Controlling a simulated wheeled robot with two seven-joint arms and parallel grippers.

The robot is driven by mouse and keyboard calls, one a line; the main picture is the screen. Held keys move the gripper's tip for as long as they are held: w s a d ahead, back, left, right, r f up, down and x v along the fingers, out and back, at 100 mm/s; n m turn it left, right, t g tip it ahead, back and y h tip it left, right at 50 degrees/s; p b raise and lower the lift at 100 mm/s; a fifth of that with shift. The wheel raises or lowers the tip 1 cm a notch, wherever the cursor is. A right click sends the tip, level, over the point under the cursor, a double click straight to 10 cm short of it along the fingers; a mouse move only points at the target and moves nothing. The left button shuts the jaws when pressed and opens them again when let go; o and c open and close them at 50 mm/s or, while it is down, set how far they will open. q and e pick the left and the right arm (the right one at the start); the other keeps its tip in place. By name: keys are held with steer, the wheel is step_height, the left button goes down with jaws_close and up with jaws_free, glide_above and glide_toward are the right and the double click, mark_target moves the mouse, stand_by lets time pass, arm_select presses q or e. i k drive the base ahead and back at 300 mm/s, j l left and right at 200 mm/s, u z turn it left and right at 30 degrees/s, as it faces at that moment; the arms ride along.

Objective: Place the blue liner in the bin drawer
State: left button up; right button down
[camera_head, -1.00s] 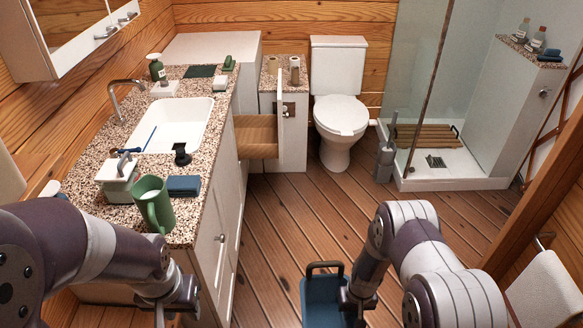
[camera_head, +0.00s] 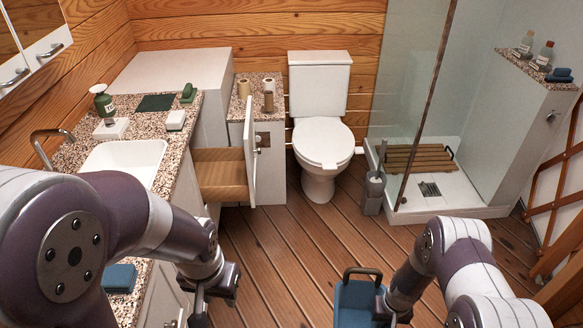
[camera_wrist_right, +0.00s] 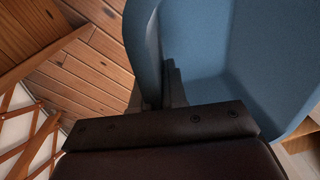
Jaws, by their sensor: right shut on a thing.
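The blue liner (camera_head: 355,302), an open-topped tub with a dark handle, is at the bottom of the head view, above the floor. My right gripper (camera_head: 385,308) is shut on its right side wall. In the right wrist view the gripper (camera_wrist_right: 168,88) pinches the wall of the blue liner (camera_wrist_right: 225,95), and its inside shows to the right.
The granite sink counter (camera_head: 80,155) runs along the left. The toilet (camera_head: 322,150) stands right of the drawer, with a brush holder (camera_head: 373,190) beside it. The glass shower (camera_head: 420,110) is at the right. The wooden floor (camera_head: 290,240) between the drawer and liner is clear.

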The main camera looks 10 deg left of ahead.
mark_target(221, 175)
steer(key=i+l+u, duration=0.1)
steer(key=i+u, duration=0.3)
steer(key=i+l+u, duration=0.15)
steer(key=u, duration=0.3)
steer(key=i+l+u, duration=0.25)
steer(key=u, duration=0.15)
steer(key=i+l+u, duration=0.15)
steer(key=l+u, duration=0.25)
steer(key=i+l+u, duration=0.15)
steer(key=u, duration=0.25)
steer(key=l, duration=0.1)
